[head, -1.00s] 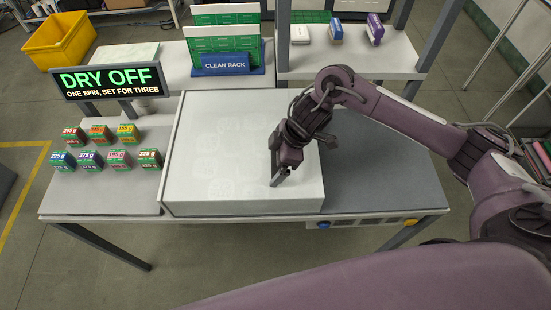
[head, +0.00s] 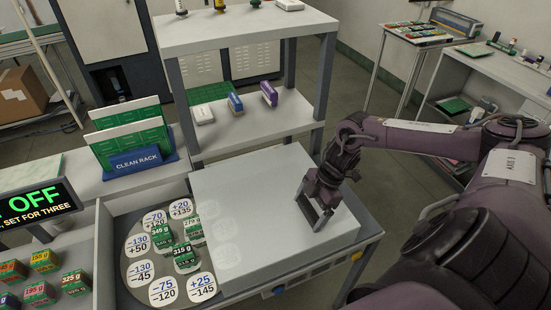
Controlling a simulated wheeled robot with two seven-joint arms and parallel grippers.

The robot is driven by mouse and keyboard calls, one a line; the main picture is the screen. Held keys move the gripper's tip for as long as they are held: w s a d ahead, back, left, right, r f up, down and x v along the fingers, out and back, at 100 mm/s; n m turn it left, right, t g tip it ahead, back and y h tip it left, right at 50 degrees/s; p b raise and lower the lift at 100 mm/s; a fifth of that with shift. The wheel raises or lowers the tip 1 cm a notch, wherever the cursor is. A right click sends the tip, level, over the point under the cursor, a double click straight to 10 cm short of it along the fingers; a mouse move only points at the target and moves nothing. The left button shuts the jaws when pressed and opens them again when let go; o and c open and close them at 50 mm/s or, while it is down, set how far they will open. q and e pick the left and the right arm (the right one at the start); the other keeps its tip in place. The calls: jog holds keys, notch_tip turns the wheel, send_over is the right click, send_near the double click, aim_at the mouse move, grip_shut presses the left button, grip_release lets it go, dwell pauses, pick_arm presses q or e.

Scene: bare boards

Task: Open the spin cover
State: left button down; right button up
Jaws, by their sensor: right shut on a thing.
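The spin cover (head: 262,255), a flat pale grey lid, lies slid to the right on the bench. My right gripper (head: 321,226) points down at its right part and is shut on it; the grip itself is partly hidden by the fingers. To the left of the cover, a grey round plate (head: 128,222) is exposed in a recess. Its white round labels carry numbers. Three green weight-marked blocks stand on it: 345 g (head: 162,237), one beside it (head: 194,232), and 315 g (head: 185,260). The plate's right edge is near the cover. My left gripper is out of view.
Several coloured weight blocks (head: 40,293) stand at left below the DRY OFF sign (head: 32,206). The clean rack (head: 135,148) with green boards stands behind the plate. A shelf (head: 240,130) with small boxes rises behind the cover.

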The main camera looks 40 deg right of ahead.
jog(key=s+d, duration=0.1)
jog(key=d, duration=0.5)
jog(key=s+d, duration=0.1)
jog(key=d, duration=0.2)
jog(key=shift+s+d, duration=0.3)
jog(key=shift+d, duration=0.1)
jog(key=o, duration=1.1)
jog(key=b+v, duration=0.2)
jog(key=v, duration=0.5)
jog(key=shift+r, duration=0.4)
jog(key=shift+s+d, duration=0.1)
